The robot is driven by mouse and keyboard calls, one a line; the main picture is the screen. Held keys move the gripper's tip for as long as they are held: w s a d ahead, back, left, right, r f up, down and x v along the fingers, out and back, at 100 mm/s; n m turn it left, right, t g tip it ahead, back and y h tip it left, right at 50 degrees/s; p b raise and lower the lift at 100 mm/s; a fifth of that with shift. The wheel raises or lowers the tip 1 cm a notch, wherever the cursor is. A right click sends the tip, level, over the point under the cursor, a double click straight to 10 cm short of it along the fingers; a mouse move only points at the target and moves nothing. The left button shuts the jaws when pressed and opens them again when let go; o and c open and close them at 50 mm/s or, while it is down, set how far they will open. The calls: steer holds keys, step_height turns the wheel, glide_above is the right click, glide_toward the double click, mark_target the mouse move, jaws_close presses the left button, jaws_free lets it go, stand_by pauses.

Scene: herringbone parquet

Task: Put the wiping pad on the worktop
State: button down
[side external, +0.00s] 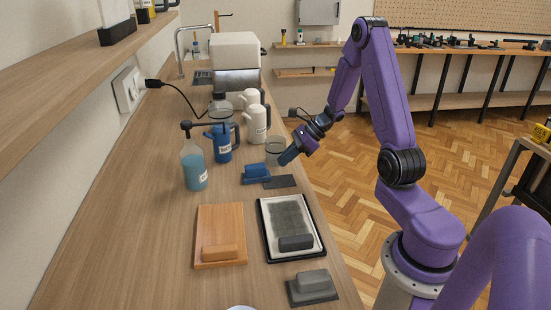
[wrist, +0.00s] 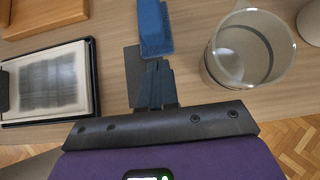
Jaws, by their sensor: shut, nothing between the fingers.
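A blue block-shaped pad with a raised grip (side external: 256,173), the likely wiping pad, lies on the wooden worktop (side external: 150,215) beside a thin dark mat (side external: 281,182). Its near edge meets the mat; I cannot tell whether it overlaps it. In the wrist view the blue pad (wrist: 154,28) lies just beyond my fingertips, with the mat (wrist: 133,62) partly hidden under the fingers. My gripper (side external: 284,160) is shut and empty, above the mat's far side and right of the pad. Its closed fingers also show in the wrist view (wrist: 155,66).
A clear glass beaker (side external: 275,150) stands close to my gripper. Nearer the camera are a black-framed tray (side external: 284,213) with a dark block, a wooden board (side external: 221,218) with a tan block, and a grey block (side external: 312,281). A spray bottle (side external: 193,165) and jugs stand behind.

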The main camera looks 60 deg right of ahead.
mark_target(251, 165)
steer(key=shift+w+a+r, duration=0.1)
steer(key=shift+w+a, duration=1.05)
steer(key=shift+w, duration=0.05)
steer(key=w+a, duration=0.4)
steer(key=shift+a, duration=0.1)
